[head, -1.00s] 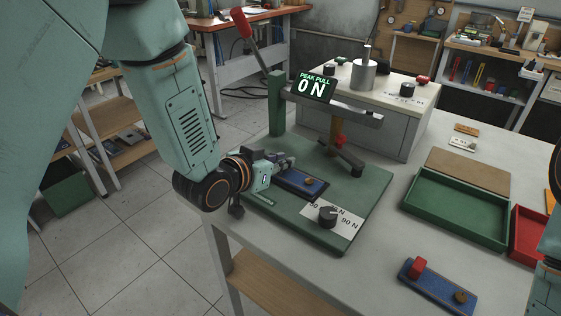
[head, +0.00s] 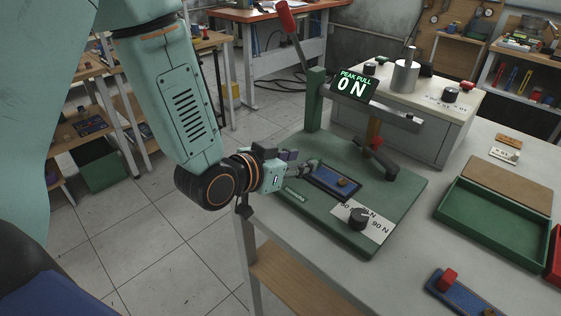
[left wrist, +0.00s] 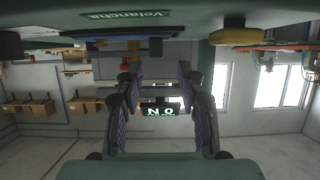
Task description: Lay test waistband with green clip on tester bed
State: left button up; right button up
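A dark blue waistband piece (head: 328,185) with a brass button lies flat on the green tester bed (head: 375,222). That gripper is low over the bed's left side, at the end of the piece. In the left wrist view its two fingers (left wrist: 160,92) stand apart with nothing visible between them. Whether it touches the piece cannot be told. A second blue waistband piece (head: 465,298) with a red clip (head: 447,280) lies on the table. My right gripper is out of view.
The tester's display (head: 354,85) reads 0 N, beside a red-handled lever (head: 287,18). A black knob (head: 360,218) stands at the bed's front. A green tray (head: 492,232) and part of a red tray (head: 554,262) are at right. Bare tabletop lies between bed and trays.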

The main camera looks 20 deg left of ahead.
pick_arm(q)
jog(key=v, duration=0.3)
jog(key=shift+s+r, duration=0.3)
jog(key=shift+p+v, duration=0.85)
jog(key=shift+v, duration=0.05)
jog(key=shift+s, duration=0.35)
jog(key=shift+a, duration=0.2)
jog(key=shift+d, duration=0.1)
